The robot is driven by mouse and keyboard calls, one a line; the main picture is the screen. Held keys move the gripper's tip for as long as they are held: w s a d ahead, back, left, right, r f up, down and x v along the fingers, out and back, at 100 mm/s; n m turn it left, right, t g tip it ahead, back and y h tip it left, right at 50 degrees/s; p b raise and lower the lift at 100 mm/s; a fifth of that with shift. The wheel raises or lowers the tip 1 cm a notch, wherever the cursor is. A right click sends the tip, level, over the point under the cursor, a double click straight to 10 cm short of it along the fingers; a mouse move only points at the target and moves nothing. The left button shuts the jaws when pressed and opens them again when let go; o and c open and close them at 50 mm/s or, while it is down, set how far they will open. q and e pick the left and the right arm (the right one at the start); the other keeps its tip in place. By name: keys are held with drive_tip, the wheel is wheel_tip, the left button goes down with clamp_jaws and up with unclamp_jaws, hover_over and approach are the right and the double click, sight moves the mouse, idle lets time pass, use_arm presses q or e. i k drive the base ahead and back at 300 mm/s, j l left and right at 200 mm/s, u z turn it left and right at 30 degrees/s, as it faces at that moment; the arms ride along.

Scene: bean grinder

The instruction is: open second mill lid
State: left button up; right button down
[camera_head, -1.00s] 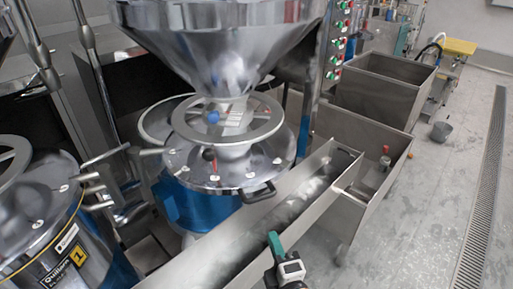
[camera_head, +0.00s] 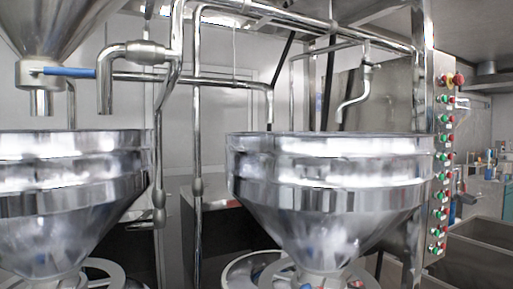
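The second mill's shiny steel hopper (camera_head: 330,185) stands in the middle right of the head view. Below it, the upper part of a round metal handwheel (camera_head: 258,270) shows at the bottom edge. The mill's lid and its handle are below the picture and hidden. Neither of my grippers shows in this view.
Another steel hopper (camera_head: 65,195) stands at the left, under a funnel with a blue valve handle (camera_head: 68,72). Steel pipes (camera_head: 190,110) run between and above the hoppers. A panel of red and green buttons (camera_head: 443,165) is at the right, with metal bins (camera_head: 480,250) beyond it.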

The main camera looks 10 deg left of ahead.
sight(326, 198)
drive_tip(key=i+l+u, duration=0.1)
drive_tip(key=u, duration=0.3)
drive_tip(key=i+l+u, duration=0.1)
drive_tip(key=l+u, duration=0.15)
drive_tip(key=u, duration=0.2)
drive_tip(key=l+u, duration=0.15)
drive_tip(key=u, duration=0.25)
drive_tip(key=l+u, duration=0.25)
drive_tip(key=u, duration=0.2)
drive_tip(key=i, duration=0.05)
